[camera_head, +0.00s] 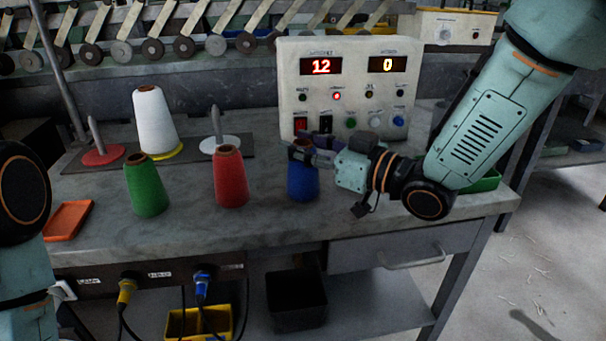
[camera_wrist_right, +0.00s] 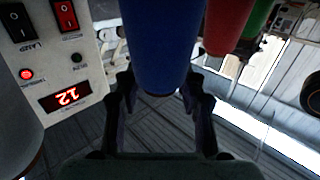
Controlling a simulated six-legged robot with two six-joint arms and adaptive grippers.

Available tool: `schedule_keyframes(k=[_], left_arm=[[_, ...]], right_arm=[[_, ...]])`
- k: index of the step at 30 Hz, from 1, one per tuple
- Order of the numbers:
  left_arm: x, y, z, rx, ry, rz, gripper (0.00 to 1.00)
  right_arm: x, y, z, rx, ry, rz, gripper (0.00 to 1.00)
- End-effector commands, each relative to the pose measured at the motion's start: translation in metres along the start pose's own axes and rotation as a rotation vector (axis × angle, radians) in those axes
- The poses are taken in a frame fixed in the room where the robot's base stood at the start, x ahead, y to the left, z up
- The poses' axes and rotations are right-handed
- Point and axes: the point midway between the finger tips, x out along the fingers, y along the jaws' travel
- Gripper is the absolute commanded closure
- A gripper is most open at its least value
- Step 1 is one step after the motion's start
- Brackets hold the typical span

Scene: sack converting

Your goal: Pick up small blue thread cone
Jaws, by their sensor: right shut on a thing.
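The small blue thread cone (camera_head: 302,186) stands upright on the grey workbench, to the right of the red cone, in front of the control box. My right gripper (camera_head: 308,150) reaches in from the right and is shut on the cone's upper part, hiding its top. In the right wrist view the blue cone (camera_wrist_right: 160,45) fills the space between the two fingers of my right gripper (camera_wrist_right: 160,100). I cannot tell whether the cone's base is clear of the bench. My left gripper is not in view; part of my left arm shows at the left edge.
A red cone (camera_head: 230,178) and a green cone (camera_head: 147,186) stand to the left. A white cone (camera_head: 156,122) is behind, near bare spindles (camera_head: 97,138). The control box (camera_head: 350,85) stands close behind. An orange tray (camera_head: 68,221) lies at the left.

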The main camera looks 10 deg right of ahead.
Motion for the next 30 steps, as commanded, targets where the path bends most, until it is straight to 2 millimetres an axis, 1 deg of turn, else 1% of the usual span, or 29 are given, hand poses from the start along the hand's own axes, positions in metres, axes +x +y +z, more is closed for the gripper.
schedule_keyframes(k=[1, 11, 24, 26, 29, 30], left_arm=[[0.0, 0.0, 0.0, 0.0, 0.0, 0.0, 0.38], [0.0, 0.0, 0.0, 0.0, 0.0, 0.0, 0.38], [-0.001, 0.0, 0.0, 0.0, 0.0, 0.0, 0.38], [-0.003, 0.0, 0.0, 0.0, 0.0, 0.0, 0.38], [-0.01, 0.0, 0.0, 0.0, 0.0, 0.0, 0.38], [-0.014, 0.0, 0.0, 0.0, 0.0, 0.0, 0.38]], right_arm=[[0.0, 0.0, 0.0, 0.0, 0.0, 0.0, 0.72], [0.0, 0.0, 0.0, 0.0, 0.0, 0.0, 1.0], [0.0, 0.0, -0.002, -0.001, 0.001, 0.0, 1.0], [0.0, 0.0, -0.006, -0.001, 0.002, 0.0, 1.0], [0.0, 0.0, -0.021, -0.002, 0.004, 0.0, 1.0], [0.0, 0.0, -0.029, -0.002, 0.005, 0.0, 1.0]])
